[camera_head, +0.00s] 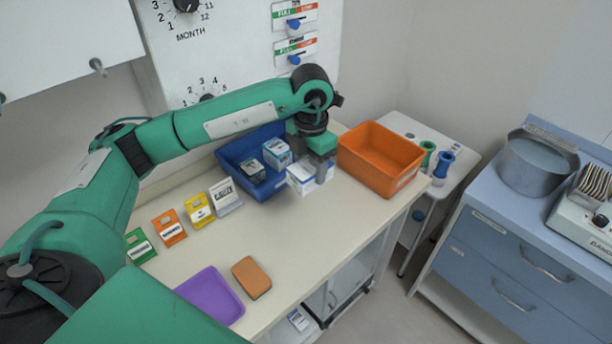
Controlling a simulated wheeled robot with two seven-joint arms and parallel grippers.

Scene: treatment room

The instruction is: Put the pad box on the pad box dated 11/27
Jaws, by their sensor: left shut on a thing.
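My left gripper (318,158) reaches in over the counter from the left and points down. It is shut on a white and blue pad box (302,181), held in front of the right side of the blue bin. Two more white and blue boxes show in the blue bin (226,158): one box at the back (277,153) and one box at the front left (251,170). The dates on the boxes are too small to read, so I cannot tell which is dated 11/27. The gripper hides part of the held box. My right gripper is not in view.
An orange bin (382,180) stands right of the gripper. Several coloured cards, including a yellow card (198,210), stand in a row left of the blue bin. A purple tray (212,295) and a brown sponge-like block (251,277) lie in front. The counter's middle (300,230) is clear.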

